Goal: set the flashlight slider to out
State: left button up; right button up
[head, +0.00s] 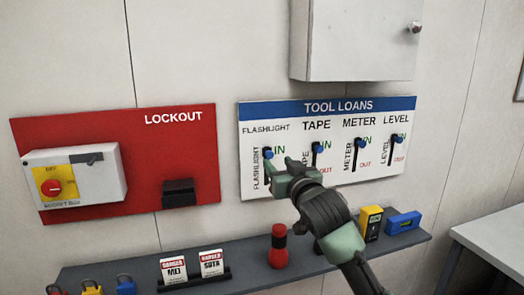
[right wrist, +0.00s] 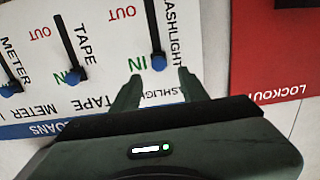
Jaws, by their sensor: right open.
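The tool loans board (head: 330,107) is on the wall and has several vertical sliders with blue knobs. The flashlight slider knob (head: 267,154) is at the upper, IN end of its slot. The flashlight knob also shows in the right wrist view (right wrist: 157,62), where the board appears upside down. My right gripper (head: 271,175) is open in front of the flashlight slot and hides its lower part in the head view. In the right wrist view the fingertips (right wrist: 159,75) lie on either side of the knob's line, with the knob just beyond them. I cannot tell whether they touch it. My left gripper is out of view.
The tape knob (head: 317,147), meter knob (head: 358,139) and level knob (head: 388,141) sit near IN. The red lockout board (head: 115,125) is to the left. A shelf (head: 235,284) below holds a red-and-black flashlight (head: 278,245), padlocks and tools. A grey cabinet (head: 350,40) hangs above.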

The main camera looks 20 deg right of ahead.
aim_at(270, 155)
jog(key=w, duration=0.1)
jog(key=w+p, duration=0.1)
jog(key=w, duration=0.1)
jog(key=shift+w+d+r, duration=0.1)
jog(key=shift+r, duration=0.15)
jog(key=w, duration=0.2)
jog(key=w+p, duration=0.1)
jog(key=shift+w+a+f, duration=0.2)
jog(key=shift+f, duration=0.1)
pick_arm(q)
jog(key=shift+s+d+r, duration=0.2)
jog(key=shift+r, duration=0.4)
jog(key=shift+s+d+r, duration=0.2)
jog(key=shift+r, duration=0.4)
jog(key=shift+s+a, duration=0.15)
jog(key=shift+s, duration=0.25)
pick_arm(e)
grip_shut()
